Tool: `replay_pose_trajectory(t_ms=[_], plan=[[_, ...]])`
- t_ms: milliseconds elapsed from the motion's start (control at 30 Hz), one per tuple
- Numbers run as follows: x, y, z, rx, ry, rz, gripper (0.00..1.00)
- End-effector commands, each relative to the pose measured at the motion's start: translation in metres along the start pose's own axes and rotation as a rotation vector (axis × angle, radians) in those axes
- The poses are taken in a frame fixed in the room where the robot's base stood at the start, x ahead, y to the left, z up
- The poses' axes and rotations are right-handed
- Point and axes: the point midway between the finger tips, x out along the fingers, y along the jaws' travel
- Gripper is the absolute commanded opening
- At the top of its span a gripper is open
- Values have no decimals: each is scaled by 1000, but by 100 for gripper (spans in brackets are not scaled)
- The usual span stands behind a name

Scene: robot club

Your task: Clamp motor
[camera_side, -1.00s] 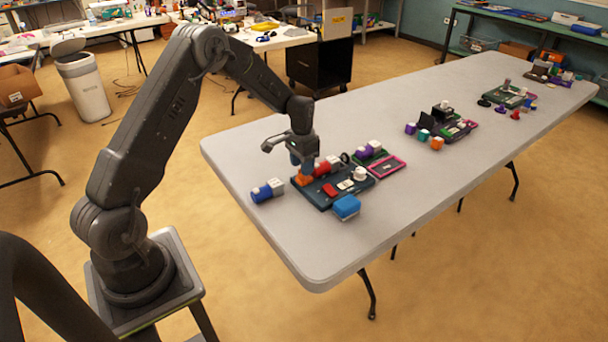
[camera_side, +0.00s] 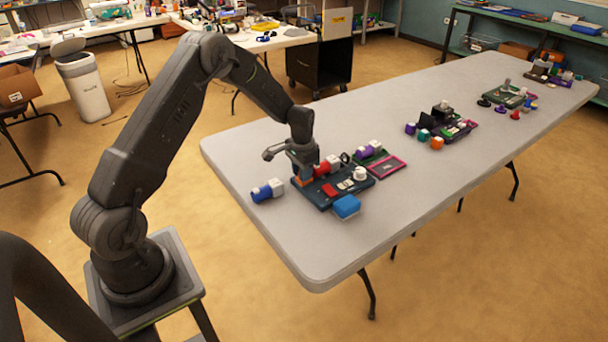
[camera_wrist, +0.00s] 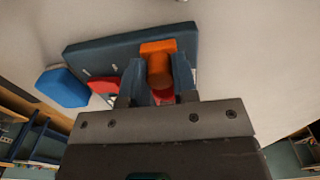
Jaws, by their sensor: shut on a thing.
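A dark teal board (camera_side: 325,202) lies on the table below my gripper and also fills the upper middle of the wrist view (camera_wrist: 105,52). A red motor with a white end (camera_side: 322,169) lies on its side on the board, just right of my gripper. My gripper (camera_side: 303,177) is low over the board's left part. In the wrist view its two blue-grey fingers (camera_wrist: 163,82) are shut on an orange part (camera_wrist: 158,48), with a flat block end and a round stem. Red shows behind the fingers. Whether the orange part touches the motor is hidden.
A blue-and-white motor (camera_side: 267,191) lies on the table left of the board. A blue block (camera_side: 346,207) is at the board's front edge. A purple-and-white piece (camera_side: 369,150) and a pink-rimmed tray (camera_side: 387,166) are behind. The front table is clear.

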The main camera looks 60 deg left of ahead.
Motion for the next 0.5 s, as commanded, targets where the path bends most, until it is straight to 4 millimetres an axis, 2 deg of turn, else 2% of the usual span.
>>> replay_pose_trajectory(t_ms=[500], plan=[[0,0,-19,0,2,-1,9]])
